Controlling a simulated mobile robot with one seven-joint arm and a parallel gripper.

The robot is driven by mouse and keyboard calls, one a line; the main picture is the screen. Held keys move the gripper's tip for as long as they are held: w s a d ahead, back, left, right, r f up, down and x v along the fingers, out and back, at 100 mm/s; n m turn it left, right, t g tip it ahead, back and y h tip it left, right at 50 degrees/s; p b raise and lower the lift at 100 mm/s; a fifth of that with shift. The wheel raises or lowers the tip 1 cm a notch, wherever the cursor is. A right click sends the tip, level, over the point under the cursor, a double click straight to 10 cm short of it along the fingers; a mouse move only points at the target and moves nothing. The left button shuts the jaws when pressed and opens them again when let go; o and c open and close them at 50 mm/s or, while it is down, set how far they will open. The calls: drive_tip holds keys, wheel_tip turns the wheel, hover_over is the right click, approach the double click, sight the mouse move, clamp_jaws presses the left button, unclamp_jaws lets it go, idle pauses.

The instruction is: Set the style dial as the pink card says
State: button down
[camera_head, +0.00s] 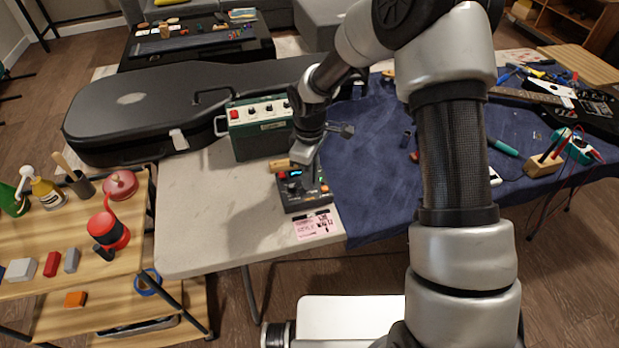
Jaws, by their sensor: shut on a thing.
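A small dark pedal unit (302,200) with a lit blue display sits near the front edge of the pale table. The pink card (317,225) lies just in front of it, with dark writing too small to read. My gripper (309,176) points down at the top of the unit, shut on what appears to be the style dial. The dial itself and its setting are hidden behind my gripper.
A green amplifier box (262,140) with knobs stands just behind the unit, before a black guitar case (150,105). A blue cloth (365,165) lies to the right. The table (200,225) is bare on the left.

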drive_tip(key=m+b, duration=0.1)
drive_tip(key=m, duration=0.2)
drive_tip(key=shift+m, duration=0.4)
drive_tip(key=m, duration=0.3)
drive_tip(key=shift+m+b, duration=0.3)
drive_tip(key=shift+b, duration=0.1)
drive_tip(key=m, duration=0.5)
drive_tip(key=shift+m, duration=0.7)
